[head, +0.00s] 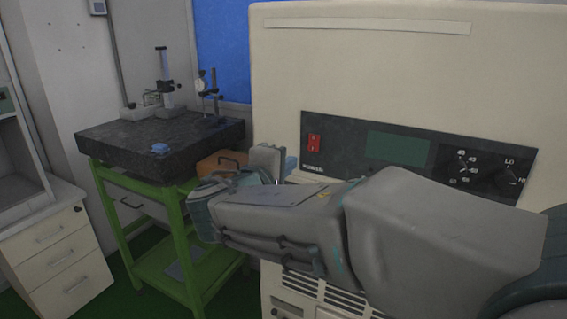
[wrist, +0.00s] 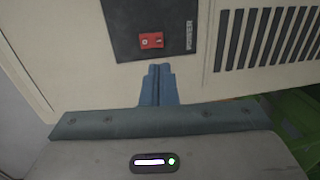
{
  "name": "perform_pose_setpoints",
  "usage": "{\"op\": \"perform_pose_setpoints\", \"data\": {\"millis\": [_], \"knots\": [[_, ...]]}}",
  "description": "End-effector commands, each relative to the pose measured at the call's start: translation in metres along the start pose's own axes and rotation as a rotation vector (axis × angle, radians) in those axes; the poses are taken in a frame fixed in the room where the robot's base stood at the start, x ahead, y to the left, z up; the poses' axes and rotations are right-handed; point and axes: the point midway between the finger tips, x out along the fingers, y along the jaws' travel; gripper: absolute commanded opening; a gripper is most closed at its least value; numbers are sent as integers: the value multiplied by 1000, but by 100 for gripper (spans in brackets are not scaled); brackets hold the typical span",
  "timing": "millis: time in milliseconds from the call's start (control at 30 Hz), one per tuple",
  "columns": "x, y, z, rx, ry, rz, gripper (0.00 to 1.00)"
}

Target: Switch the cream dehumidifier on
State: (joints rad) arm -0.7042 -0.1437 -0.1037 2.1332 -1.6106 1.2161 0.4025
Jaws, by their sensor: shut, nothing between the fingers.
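The cream dehumidifier (head: 400,70) fills the right half of the head view. Its dark control panel (head: 345,133) carries a red rocker switch (head: 314,143) at the left end, a dim green display and two dials. In the wrist view the red switch (wrist: 151,40) sits on the dark panel beside a printed label. My gripper (wrist: 160,68) is shut and empty, its blue fingers together. Their tips show just below the panel edge, pointing towards the switch and apart from it in the picture. In the head view my gripper (head: 291,164) is left of and below the switch, partly hidden by my wrist.
A green trolley (head: 180,221) with a dark granite slab (head: 120,143) and gauge stands is left of the dehumidifier. An orange box (head: 219,164) sits behind my wrist. White drawers (head: 62,255) stand at far left. Vent slots (wrist: 262,40) show right of the panel.

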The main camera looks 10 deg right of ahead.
Motion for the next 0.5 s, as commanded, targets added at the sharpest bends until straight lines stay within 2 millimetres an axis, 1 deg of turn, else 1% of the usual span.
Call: {"op": "perform_pose_setpoints", "data": {"millis": [33,100,300,400,500], "knots": [[12,2,1,-2,-5,-2,0],[27,2,1,-3,-5,-2,0],[67,3,0,-3,-3,-1,0],[81,2,0,-3,-2,-1,0],[91,1,0,-1,-2,-1,0]]}}
